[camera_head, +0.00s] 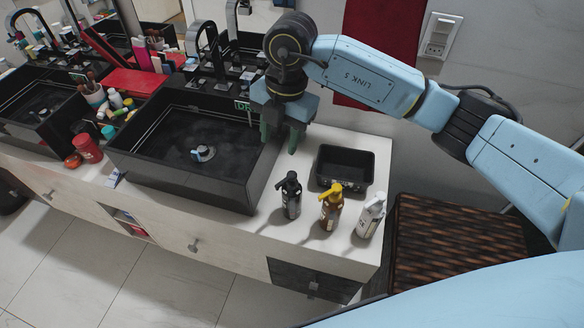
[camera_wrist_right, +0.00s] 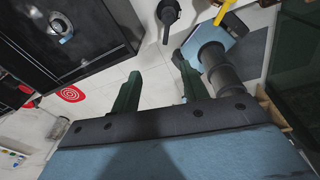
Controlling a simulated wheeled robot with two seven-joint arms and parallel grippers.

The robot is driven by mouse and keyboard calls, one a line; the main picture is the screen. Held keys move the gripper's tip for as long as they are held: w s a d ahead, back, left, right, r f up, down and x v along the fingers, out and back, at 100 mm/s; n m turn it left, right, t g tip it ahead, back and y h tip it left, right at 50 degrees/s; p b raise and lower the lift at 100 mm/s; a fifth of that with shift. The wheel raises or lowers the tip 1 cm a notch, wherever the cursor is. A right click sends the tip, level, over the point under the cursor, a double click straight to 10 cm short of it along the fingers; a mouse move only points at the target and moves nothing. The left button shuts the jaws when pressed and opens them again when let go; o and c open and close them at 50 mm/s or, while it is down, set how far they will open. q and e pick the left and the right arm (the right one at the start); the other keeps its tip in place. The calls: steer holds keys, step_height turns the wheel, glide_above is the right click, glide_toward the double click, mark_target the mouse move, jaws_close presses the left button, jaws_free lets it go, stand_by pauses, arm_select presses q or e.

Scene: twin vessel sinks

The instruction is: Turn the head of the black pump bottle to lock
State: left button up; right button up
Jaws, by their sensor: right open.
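The black pump bottle (camera_head: 290,200) stands upright on the white counter in front of the black tray, at the left end of a row of pump bottles. Its dark round head (camera_wrist_right: 168,12) shows at the top of the right wrist view, beyond the fingertips. My right gripper (camera_head: 281,146) is above the counter by the right sink's right edge, behind the bottle and apart from it. Its two green fingers (camera_wrist_right: 157,72) are spread, with nothing between them. My left gripper is in neither view.
An amber bottle with a yellow pump (camera_head: 331,207) and a white bottle (camera_head: 371,215) stand close to its right. The empty black tray (camera_head: 345,184) is behind them. The black right sink (camera_head: 185,180) is on the left. A woven basket (camera_head: 455,245) stands past the counter's right end.

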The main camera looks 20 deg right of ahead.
mark_target(292, 174)
steer(key=shift+m+h, duration=0.4)
steer(key=shift+h, duration=0.4)
steer(key=d+f, duration=0.1)
steer(key=f, duration=0.3)
steer(key=d+f, duration=0.1)
steer(key=f, duration=0.7)
steer(key=shift+w+d+f+p, duration=0.35)
steer(key=shift+w+d+f, duration=0.05)
steer(key=shift+c, duration=0.3)
